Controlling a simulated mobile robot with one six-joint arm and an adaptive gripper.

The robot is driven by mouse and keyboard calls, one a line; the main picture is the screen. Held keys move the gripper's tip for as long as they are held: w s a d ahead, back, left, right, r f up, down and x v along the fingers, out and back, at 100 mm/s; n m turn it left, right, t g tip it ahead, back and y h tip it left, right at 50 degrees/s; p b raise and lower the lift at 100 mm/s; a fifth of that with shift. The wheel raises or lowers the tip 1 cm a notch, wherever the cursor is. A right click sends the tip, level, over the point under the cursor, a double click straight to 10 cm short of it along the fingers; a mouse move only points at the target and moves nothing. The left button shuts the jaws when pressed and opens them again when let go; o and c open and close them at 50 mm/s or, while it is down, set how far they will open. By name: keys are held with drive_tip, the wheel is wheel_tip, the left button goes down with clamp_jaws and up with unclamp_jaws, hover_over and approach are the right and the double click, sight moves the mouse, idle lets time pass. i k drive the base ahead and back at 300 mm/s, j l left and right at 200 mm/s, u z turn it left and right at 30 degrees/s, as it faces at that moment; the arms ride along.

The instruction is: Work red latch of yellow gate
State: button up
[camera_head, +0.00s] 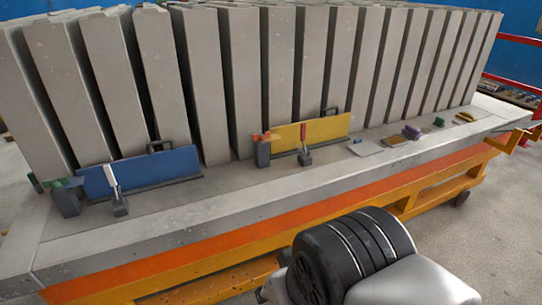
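The yellow gate (325,130) is an upright panel on the grey mould bed, in front of the row of concrete panels. The red latch (303,132) is a small upright lever in front of the gate's left half. It rises from a dark grey base (305,158) on the bed. A dark block with an orange-red top (262,138) stands at the gate's left end. A dark handle (330,112) shows at the gate's top edge. My gripper is not in view; only a black and silver part of my own arm shows at the bottom.
A blue gate (150,170) with a white lever (112,178) stands to the left. Several small items, including a purple block (439,122), lie on the bed to the right. The bed's front strip (220,215) is clear. A red rail (515,40) stands at the far right.

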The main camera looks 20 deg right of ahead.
sight(303, 124)
drive_tip(key=i+l, duration=0.4)
drive_tip(key=l, duration=0.15)
drive_tip(key=i+l, duration=0.4)
drive_tip(key=l, duration=0.15)
drive_tip(key=i+l, duration=0.4)
drive_tip(key=l, duration=0.2)
drive_tip(key=i+l, duration=0.45)
drive_tip(key=l, duration=0.1)
